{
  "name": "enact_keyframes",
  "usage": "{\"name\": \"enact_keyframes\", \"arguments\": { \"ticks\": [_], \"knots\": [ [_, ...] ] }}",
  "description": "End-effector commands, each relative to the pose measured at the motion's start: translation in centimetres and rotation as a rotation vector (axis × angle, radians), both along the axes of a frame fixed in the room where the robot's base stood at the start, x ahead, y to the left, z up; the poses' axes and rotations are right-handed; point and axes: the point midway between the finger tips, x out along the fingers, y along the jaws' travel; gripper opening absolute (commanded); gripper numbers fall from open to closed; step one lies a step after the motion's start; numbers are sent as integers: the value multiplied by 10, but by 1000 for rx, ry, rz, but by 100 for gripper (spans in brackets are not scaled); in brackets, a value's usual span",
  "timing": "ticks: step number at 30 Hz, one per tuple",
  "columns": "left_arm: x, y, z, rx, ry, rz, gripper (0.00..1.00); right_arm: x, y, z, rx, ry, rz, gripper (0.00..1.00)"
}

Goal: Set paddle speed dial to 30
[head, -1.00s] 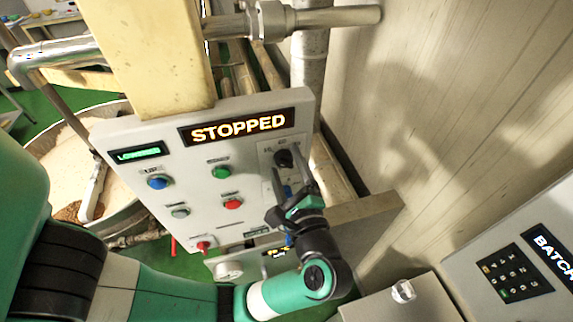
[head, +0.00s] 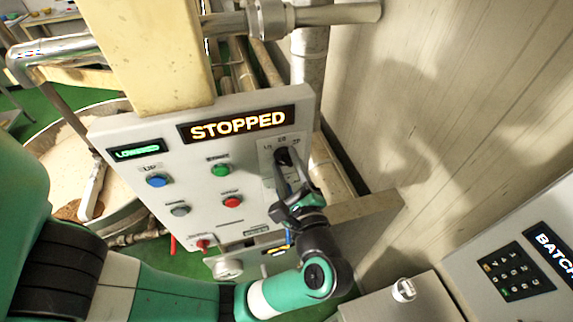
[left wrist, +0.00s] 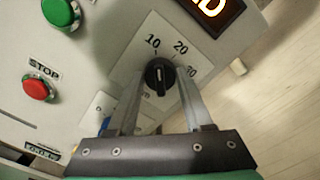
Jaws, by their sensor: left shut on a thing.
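The paddle speed dial (left wrist: 158,76) is a small black knob on a white plate marked 10, 20 and 30. A pale line shows on the knob; I cannot tell which end of it is the pointer. In the head view the dial (head: 283,155) is at the upper right of the control panel, partly covered by the fingers. My left gripper (head: 284,170) is shut on the dial. In the left wrist view its two fingers (left wrist: 160,88) stand on either side of the knob. My right gripper is not in view.
The grey panel (head: 140,180) has a lit STOPPED display (head: 238,124), a blue button (head: 157,181), a green button (head: 220,170) and a red stop button (head: 232,202) left of the dial. A pale wall (head: 440,100) and a keypad box (head: 515,272) are on the right.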

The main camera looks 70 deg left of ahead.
Motion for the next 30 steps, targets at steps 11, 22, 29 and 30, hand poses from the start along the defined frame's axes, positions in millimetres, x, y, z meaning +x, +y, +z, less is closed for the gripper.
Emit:
{"name": "enact_keyframes", "arguments": {
  "ticks": [11, 22, 29, 30],
  "knots": [
    [0, 0, 0, 16, 306, 1, 0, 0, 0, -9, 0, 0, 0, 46],
    [1, 0, 2, 33, 659, 1, 0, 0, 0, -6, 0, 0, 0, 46],
    [1, 0, 3, 44, 878, 2, 0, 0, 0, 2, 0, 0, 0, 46],
    [1, 0, 3, 46, 916, 2, 0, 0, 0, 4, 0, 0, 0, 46]
  ]
}}
